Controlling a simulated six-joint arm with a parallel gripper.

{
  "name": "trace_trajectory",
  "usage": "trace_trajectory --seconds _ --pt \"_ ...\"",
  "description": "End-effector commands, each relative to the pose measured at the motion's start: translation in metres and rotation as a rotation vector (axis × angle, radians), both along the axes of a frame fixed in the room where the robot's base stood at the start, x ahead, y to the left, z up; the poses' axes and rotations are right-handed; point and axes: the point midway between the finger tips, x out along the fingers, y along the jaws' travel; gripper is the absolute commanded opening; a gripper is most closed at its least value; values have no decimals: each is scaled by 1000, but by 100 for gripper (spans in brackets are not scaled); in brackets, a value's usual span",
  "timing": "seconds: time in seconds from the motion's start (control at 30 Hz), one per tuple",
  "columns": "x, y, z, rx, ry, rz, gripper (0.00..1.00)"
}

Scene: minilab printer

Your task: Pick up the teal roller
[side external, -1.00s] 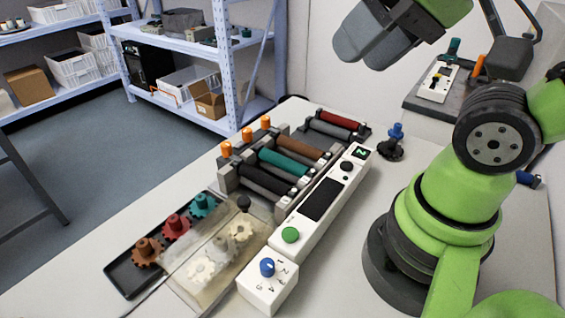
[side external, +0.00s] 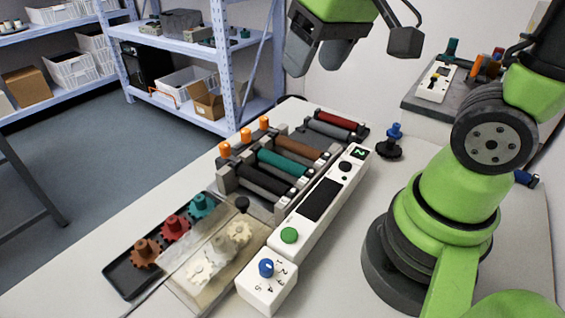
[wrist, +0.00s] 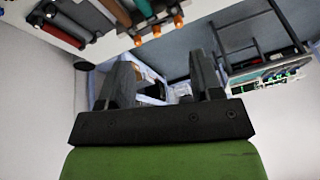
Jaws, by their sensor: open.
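The teal roller (side external: 283,163) lies in the grey rack (side external: 226,178), between a brown roller (side external: 298,147) and a black roller (side external: 266,179) in the side view. In the wrist view the teal roller (wrist: 112,11) shows at the top, cut off by the picture edge. My gripper (side external: 312,62) is open and empty, high above the bench beyond the rack. In the wrist view its two fingers (wrist: 163,78) stand wide apart with nothing between them.
Orange knobs (side external: 246,135) stand up along the rack's far-left side. A long white control panel (side external: 320,200) runs along its right side. A separate red roller (side external: 335,119) lies behind. Gears (side external: 176,227) sit in a black tray at front left. A blue-topped knob (side external: 393,140) stands at right.

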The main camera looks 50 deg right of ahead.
Motion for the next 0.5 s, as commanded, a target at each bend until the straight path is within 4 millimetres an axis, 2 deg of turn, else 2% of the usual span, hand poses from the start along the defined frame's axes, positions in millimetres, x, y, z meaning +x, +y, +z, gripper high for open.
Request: trace_trajectory --seconds 0.03,0.2,0.4,0.5 --pt "13 -3 -13 -29 54 17 59" --pt "51 -15 -60 -126 202 92 59" --pt "75 -24 -116 -203 332 181 59" --pt "80 -27 -134 -222 369 208 59"
